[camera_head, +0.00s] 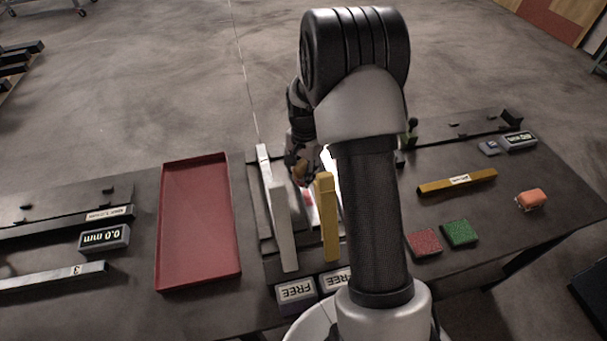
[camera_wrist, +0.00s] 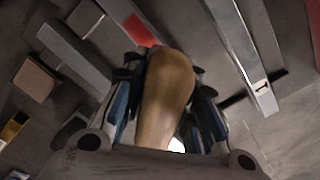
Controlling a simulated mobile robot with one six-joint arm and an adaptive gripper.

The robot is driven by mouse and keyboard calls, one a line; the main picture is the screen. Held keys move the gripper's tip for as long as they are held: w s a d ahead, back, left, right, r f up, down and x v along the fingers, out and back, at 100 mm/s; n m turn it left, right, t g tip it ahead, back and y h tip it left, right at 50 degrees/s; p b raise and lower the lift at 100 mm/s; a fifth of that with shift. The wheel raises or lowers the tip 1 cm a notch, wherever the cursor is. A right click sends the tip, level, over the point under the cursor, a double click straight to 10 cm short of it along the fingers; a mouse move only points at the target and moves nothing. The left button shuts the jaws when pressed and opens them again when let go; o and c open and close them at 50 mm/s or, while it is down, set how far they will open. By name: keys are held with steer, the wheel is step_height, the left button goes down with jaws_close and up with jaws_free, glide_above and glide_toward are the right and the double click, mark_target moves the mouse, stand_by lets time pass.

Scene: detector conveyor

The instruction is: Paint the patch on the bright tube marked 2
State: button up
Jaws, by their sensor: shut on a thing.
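My gripper (camera_head: 301,170) is over the fixture in the middle of the table, partly hidden behind my arm. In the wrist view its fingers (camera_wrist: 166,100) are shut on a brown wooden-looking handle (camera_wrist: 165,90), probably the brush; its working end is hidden. A red patch (camera_wrist: 138,30) shows beyond the handle on a bright metal tube (camera_wrist: 122,12); the red also shows in the head view (camera_head: 308,197). I cannot tell whether the tool touches it. No mark 2 is readable. Another bright tube (camera_wrist: 240,50) with a pale label lies to the right in the wrist view.
A grey bar (camera_head: 283,230) and a yellow bar (camera_head: 328,220) flank the red patch. A red tray (camera_head: 200,225) is left, with a tube marked 3 (camera_head: 50,277) beyond. Red (camera_head: 424,243) and green (camera_head: 460,233) pads and a gold tube (camera_head: 457,182) lie right.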

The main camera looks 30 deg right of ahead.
mark_target(305, 164)
steer(key=shift+r+p, duration=1.2)
steer(key=shift+r, duration=0.75)
